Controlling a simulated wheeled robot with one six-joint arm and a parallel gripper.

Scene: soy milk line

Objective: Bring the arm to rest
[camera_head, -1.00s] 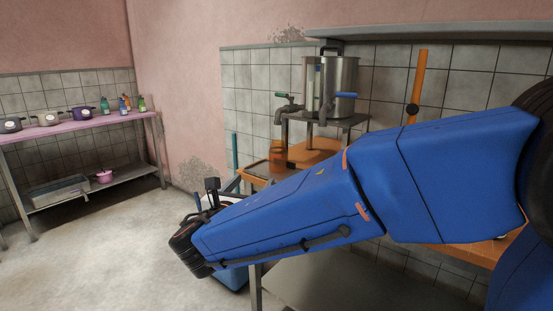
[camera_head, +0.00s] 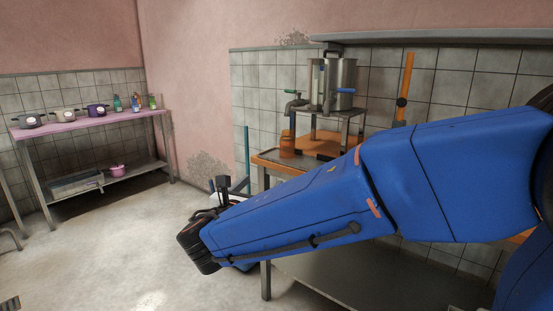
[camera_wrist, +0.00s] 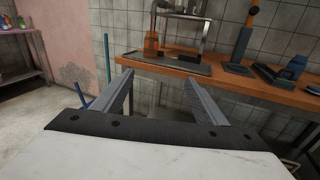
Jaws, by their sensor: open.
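My gripper (camera_wrist: 160,78) is open and empty in the wrist view, its two grey fingers apart with only air between them. Beyond the fingers is the front edge of an orange worktop (camera_wrist: 215,78); the fingers do not visibly touch it. In the head view my blue arm stretches from the right edge to the middle left, in front of the workbench, and hides much of it. The gripper's fingers cannot be made out clearly there.
A steel vessel with taps (camera_head: 333,82) stands on a raised stand at the workbench, with an orange jar (camera_head: 287,146) below. A dark tool stand (camera_wrist: 243,45) is on the worktop. A pink-topped shelf (camera_head: 95,121) with pots stands far left. The floor between is clear.

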